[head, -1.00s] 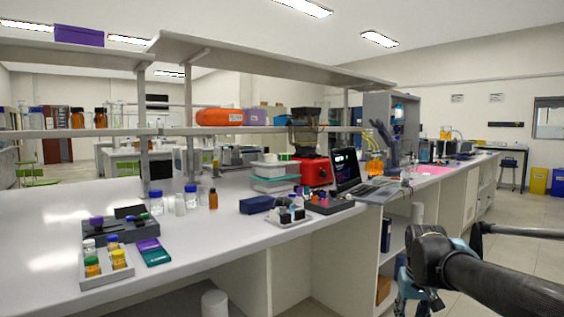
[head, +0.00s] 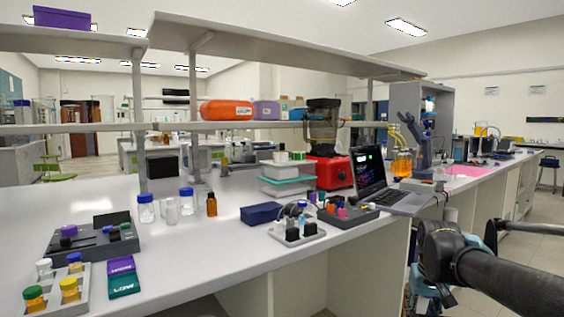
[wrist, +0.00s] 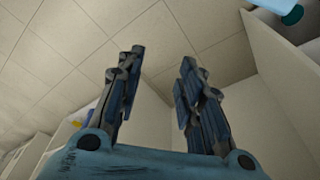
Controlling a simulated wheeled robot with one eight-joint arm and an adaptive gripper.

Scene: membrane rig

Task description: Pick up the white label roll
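My gripper (wrist: 160,56) shows in the wrist view with its two dark-blue fingers apart and nothing between them. In the head view my arm is at the lower right, beside the front of the bench; the fingers cannot be made out there. I cannot single out the white label roll for sure. No label roll shows in the wrist view.
The long white bench (head: 190,262) holds a vial rack (head: 85,300), blue-capped bottles (head: 146,209), a blue case (head: 262,213), a laptop (head: 371,180) and a red-based blender (head: 327,173). A shelf (head: 250,40) runs above. Open floor lies right of the bench.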

